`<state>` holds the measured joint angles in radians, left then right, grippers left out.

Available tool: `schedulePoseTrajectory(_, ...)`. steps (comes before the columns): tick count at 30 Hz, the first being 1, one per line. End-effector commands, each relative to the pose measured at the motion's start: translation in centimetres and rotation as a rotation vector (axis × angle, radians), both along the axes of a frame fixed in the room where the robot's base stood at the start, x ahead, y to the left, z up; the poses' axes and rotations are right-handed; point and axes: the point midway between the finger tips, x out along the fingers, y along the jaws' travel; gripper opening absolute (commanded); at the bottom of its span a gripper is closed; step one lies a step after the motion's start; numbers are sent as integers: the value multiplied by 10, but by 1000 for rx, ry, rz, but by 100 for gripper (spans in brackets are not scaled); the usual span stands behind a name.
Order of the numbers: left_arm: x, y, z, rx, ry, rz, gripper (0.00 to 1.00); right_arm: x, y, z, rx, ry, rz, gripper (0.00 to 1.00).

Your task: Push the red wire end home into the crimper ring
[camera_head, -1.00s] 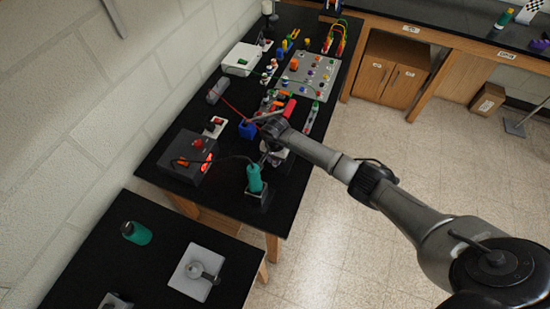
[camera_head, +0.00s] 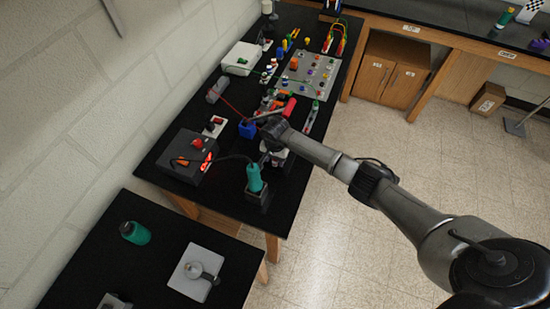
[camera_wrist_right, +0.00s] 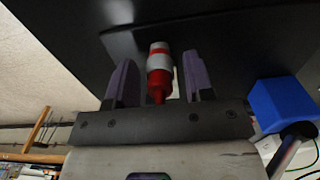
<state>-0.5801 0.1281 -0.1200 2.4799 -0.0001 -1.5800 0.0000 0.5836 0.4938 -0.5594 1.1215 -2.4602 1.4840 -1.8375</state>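My right gripper (camera_head: 262,121) is over the black bench, at the end of the arm from the right. In the right wrist view its two purple fingers (camera_wrist_right: 158,82) stand apart. A red and white cylindrical piece (camera_wrist_right: 158,66) lies between them, with a gap visible on each side; I cannot tell whether it is the wire end. In the head view the red wire (camera_head: 233,106) runs from a grey block (camera_head: 216,89) toward my right gripper, and its end is hidden there. I cannot clearly make out the crimper ring. My left gripper is out of view.
A blue block (camera_head: 247,128) stands beside the right gripper and shows in the right wrist view (camera_wrist_right: 283,105). A teal-handled tool (camera_head: 254,178) stands in front, its black cable reaching a dark box (camera_head: 184,158). A panel of coloured knobs (camera_head: 307,75) lies behind.

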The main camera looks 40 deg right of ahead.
Motion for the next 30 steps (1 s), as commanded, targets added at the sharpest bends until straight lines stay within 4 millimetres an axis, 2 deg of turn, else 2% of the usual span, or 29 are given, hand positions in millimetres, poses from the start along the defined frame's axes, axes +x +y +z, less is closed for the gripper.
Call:
schedulePoseTrajectory(10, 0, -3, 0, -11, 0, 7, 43, 0, 0, 4, 0, -1, 0, 53)
schedulePoseTrajectory(22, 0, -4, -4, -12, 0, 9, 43, 1, -1, 57, -2, -3, 1, 53)
schedulePoseTrajectory(30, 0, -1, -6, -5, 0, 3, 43, 0, 0, 74, 0, 0, 1, 53)
